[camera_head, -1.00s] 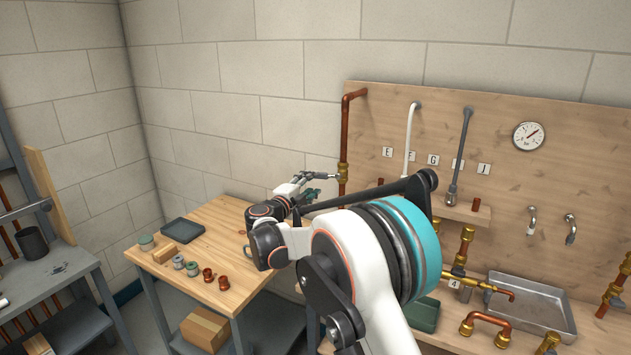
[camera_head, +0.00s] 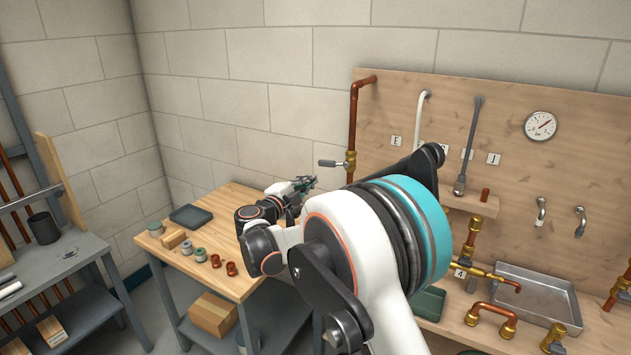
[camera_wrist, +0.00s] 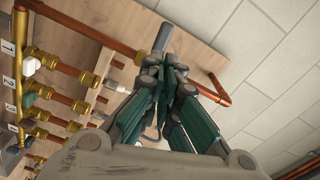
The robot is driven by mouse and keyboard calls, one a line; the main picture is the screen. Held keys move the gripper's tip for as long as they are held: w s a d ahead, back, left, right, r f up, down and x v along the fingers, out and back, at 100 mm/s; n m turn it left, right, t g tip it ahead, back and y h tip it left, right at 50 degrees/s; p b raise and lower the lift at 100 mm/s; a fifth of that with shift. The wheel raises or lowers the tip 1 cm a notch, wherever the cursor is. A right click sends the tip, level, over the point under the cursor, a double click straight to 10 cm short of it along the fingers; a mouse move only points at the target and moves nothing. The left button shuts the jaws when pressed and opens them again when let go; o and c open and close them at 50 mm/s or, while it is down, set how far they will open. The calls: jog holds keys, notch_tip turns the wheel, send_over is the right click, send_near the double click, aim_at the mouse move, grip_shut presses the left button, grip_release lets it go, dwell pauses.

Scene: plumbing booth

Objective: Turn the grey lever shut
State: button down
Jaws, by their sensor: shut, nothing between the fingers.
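The grey lever (camera_head: 331,163) is on a brass valve (camera_head: 350,166) in the vertical copper pipe at the left end of the wooden board. It sticks out to the left, roughly level in the head view, across the pipe. In the wrist view its grey grip (camera_wrist: 162,38) shows just beyond my fingertips, with the brass valve beside it. My gripper (camera_head: 312,181) is shut and empty, just below and left of the lever's end in the head view. In the wrist view my gripper (camera_wrist: 168,70) has its fingers together; I cannot tell whether they touch the grip.
The copper pipe (camera_head: 353,115) runs up and bends at the wall. A wooden table (camera_head: 222,224) with a dark tray and fittings stands below left. Brass valves with white (camera_wrist: 31,66) and green handles line the board in the wrist view. A gauge (camera_head: 540,126) hangs at right.

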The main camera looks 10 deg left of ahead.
aim_at(334, 164)
notch_tip(334, 164, down, 11)
jog(key=w+d+m+t, duration=0.1)
jog(key=w+m+t, duration=0.15)
jog(key=m, duration=1.65)
jog(key=w+d+r+b, duration=0.2)
jog(key=w+r, duration=0.4)
jog(key=w, duration=0.3)
jog(key=shift+d+r+b, duration=0.2)
jog(key=shift+d+b, duration=0.1)
jog(key=shift+b, duration=0.2)
